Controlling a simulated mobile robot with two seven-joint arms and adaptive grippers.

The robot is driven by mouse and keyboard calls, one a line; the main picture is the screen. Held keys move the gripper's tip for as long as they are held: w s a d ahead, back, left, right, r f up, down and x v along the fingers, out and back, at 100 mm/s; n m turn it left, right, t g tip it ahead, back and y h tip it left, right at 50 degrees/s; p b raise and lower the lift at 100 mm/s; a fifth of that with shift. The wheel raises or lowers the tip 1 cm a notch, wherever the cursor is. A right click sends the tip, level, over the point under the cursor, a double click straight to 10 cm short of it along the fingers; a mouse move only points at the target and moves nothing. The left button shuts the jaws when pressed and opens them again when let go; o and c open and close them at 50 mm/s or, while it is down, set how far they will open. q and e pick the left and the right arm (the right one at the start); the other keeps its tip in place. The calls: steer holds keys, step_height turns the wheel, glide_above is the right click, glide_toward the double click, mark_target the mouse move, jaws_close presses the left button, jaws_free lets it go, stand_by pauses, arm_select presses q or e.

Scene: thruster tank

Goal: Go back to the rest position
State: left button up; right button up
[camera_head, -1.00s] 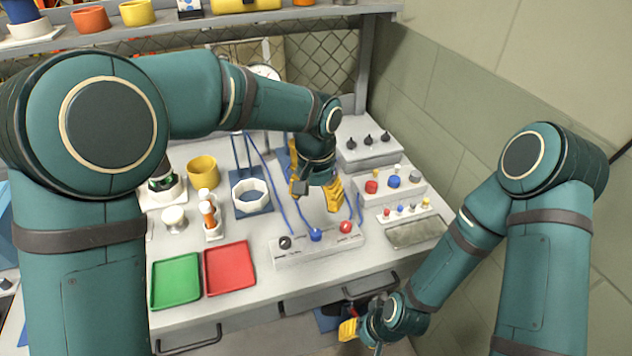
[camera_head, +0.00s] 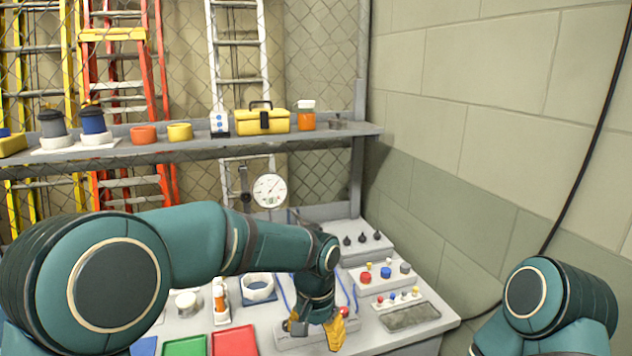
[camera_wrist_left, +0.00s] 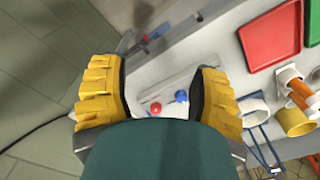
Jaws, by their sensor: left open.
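My left gripper (camera_head: 316,328) reaches over the bench in the head view, its yellow fingers pointing down above a grey panel box (camera_head: 290,336) with coloured knobs. In the left wrist view the yellow fingers (camera_wrist_left: 160,95) are spread wide with nothing between them. A red knob (camera_wrist_left: 156,108) and a blue knob (camera_wrist_left: 181,96) show beyond the gap, apart from the fingers. My right arm's upper part shows at the lower right of the head view; its gripper is out of the picture.
A red tray (camera_head: 235,341) and a green tray (camera_head: 185,347) lie left of the panel. Two more knob boxes, one behind (camera_head: 362,240) and one right (camera_head: 385,276), stand near the wall. A shelf (camera_head: 350,130) with a yellow toolbox (camera_head: 262,120) spans above the bench.

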arm_select(q)
steer(key=s+a+f+n+h, duration=0.1)
steer(key=s+a+f, duration=0.1)
steer(key=f, duration=0.6)
steer(key=s+a+f+n+h, duration=0.1)
steer(key=s+a+f, duration=0.1)
steer(key=f, duration=0.6)
steer(key=s+a+f+n+t+h, duration=0.1)
steer(key=s+a+f+n, duration=0.4)
steer(key=s+f, duration=0.5)
steer(key=s+a, duration=0.1)
steer(key=s, duration=0.2)
steer(key=shift+s+f+t+h, duration=0.3)
steer(key=shift+s+f+h, duration=0.05)
steer(key=shift+f+h, duration=0.05)
